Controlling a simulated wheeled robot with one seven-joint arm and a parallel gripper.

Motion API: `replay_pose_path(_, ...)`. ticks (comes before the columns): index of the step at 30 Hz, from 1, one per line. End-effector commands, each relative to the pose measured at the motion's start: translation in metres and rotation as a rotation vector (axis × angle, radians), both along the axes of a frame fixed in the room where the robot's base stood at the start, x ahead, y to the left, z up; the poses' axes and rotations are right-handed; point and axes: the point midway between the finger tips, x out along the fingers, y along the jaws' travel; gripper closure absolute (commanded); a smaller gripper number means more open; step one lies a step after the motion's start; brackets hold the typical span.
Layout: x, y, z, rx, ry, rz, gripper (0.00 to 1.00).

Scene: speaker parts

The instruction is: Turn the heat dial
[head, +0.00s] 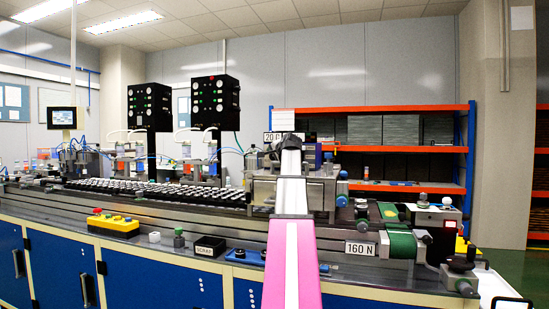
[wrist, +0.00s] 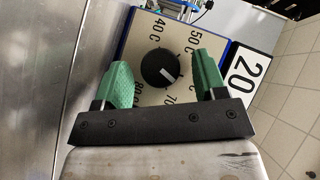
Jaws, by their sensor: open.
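The heat dial (wrist: 161,68) is a round black knob with a white pointer line, on a pale panel (wrist: 150,36) with blue edges. The panel is marked 40 C, 50 C, 70 and 80 C. The pointer line slants to the lower right, toward the 70 mark. My gripper (wrist: 162,78) is open, with one green finger on each side of the dial in the wrist view. Gaps show between the dial and both fingers. I cannot tell how far the fingertips are from the panel. In the head view, my arm hides the dial and the gripper.
A white sign reading 20 (wrist: 249,69) stands beside the panel, right of the right finger. A long bench (head: 170,225) carries rows of small parts, a yellow button box (head: 112,224) and a green belt (head: 401,245). An orange and blue shelf (head: 470,150) stands behind.

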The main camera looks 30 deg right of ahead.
Motion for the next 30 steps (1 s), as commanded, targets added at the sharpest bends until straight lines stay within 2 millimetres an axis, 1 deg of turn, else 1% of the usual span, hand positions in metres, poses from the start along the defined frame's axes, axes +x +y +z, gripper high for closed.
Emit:
replay_pose_path(4, -0.004, 0.001, 0.001, 0.000, 0.000, 0.000, 0.35)
replay_pose_path(7, -0.014, 0.002, 0.004, 0.000, 0.000, -0.001, 0.35)
replay_pose_path(18, -0.077, 0.011, 0.026, -0.001, -0.001, -0.002, 0.35)
replay_pose_path(21, -0.089, 0.013, 0.030, -0.001, -0.001, -0.002, 0.35)
replay_pose_path(25, -0.098, 0.014, 0.034, 0.000, 0.000, 0.000, 0.35)
replay_pose_path(30, -0.101, 0.014, 0.036, 0.000, 0.000, 0.000, 0.35)
